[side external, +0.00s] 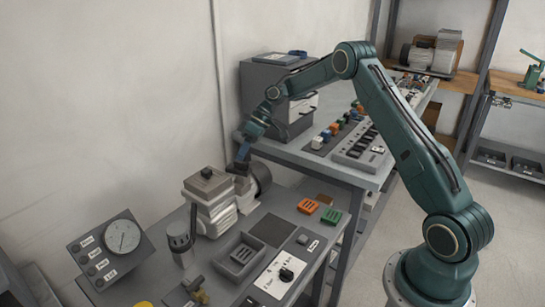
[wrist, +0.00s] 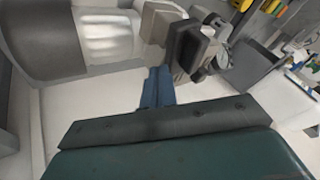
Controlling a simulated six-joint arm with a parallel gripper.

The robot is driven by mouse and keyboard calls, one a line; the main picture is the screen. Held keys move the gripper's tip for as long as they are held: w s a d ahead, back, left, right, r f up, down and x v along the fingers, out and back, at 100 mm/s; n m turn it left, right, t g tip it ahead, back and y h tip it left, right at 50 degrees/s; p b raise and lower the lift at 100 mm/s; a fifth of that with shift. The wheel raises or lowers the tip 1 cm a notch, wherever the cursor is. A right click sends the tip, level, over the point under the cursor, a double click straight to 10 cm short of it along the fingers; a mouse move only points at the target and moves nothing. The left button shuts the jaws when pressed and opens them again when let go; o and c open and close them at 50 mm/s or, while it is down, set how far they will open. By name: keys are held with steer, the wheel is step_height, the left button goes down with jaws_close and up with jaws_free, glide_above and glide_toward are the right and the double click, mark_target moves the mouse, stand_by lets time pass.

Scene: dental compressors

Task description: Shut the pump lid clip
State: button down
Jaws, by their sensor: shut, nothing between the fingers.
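A dark block (wrist: 197,48) stands just beyond my fingertips. I cannot make out the lid clip for certain. My gripper (side external: 243,154) is shut and empty, pointing down just above the pump's motor end. Its blue fingers (wrist: 158,86) are together; whether they touch the pump is unclear.
A pressure gauge panel (side external: 108,248) and a grey cylinder (side external: 180,242) stand left of the pump. A dark cabinet (side external: 262,95) stands behind my gripper.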

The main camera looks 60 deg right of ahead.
steer(key=shift+w+a+n+g, duration=0.35)
steer(key=shift+a+n, duration=0.1)
steer(key=shift+a, duration=0.1)
steer(key=shift+w+a+n+g, duration=0.25)
steer(key=shift+w+a+n, duration=0.05)
steer(key=shift+a+n, duration=0.2)
steer(key=shift+a, duration=0.1)
stand_by(0.6)
